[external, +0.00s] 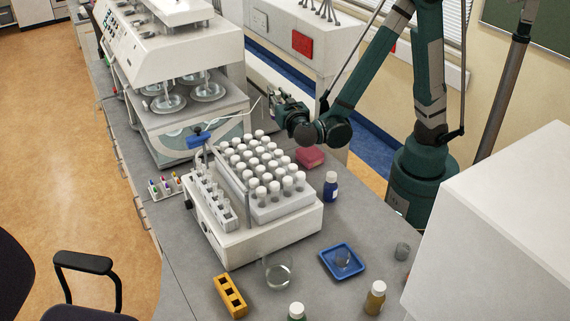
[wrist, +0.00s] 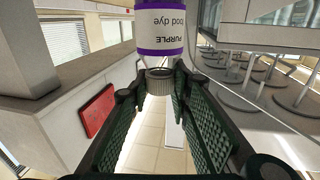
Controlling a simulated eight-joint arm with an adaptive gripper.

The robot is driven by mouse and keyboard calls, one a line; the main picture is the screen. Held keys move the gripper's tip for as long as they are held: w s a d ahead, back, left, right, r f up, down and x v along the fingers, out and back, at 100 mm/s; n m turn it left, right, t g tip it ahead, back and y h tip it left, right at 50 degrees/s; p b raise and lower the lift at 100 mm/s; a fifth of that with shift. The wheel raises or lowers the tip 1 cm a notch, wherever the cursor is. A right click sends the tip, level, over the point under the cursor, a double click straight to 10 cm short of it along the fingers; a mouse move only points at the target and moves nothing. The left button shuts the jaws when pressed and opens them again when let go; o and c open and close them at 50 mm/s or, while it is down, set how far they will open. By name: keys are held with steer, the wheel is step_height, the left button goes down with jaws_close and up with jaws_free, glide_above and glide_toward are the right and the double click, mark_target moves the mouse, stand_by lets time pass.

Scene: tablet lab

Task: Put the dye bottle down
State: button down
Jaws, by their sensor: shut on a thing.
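The dye bottle (wrist: 160,38) is at the top of the wrist view, with a purple label reading "PURPLE" and "food dye" upside down in the picture. Its ribbed greyish cap (wrist: 158,82) points toward the wrist camera. My gripper (wrist: 160,76) is shut on the bottle at its cap end, one finger on each side. The bottle's far end is cut off by the frame. In the external view my gripper (external: 277,103) is raised behind the tube rack, beside the large white tester. The held bottle cannot be made out clearly there.
A machine with a rack of white-capped tubes (external: 262,180) stands below my gripper. The tester (external: 180,65) is at left. A blue bottle (external: 331,187), red block (external: 310,157), blue tray (external: 354,268), beaker (external: 277,272) and yellow rack (external: 230,297) stand on the grey bench (external: 190,285).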

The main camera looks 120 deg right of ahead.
steer(key=s+d+f+m+g+y+b, duration=0.1)
steer(key=s+d+f+m+g+b, duration=0.1)
steer(key=s+d+f+g, duration=0.1)
steer(key=shift+s+d+f, duration=0.4)
steer(key=shift+s+d, duration=0.35)
steer(key=shift+s, duration=0.3)
steer(key=shift+f+b, duration=0.75)
steer(key=shift+f, duration=2.15)
steer(key=shift+f, duration=0.1)
steer(key=shift+f+b, duration=0.6)
steer(key=shift+f, duration=1.4)
steer(key=shift+f, duration=0.2)
steer(key=c, duration=2.1)
jaws_free()
steer(key=shift+r, duration=0.25)
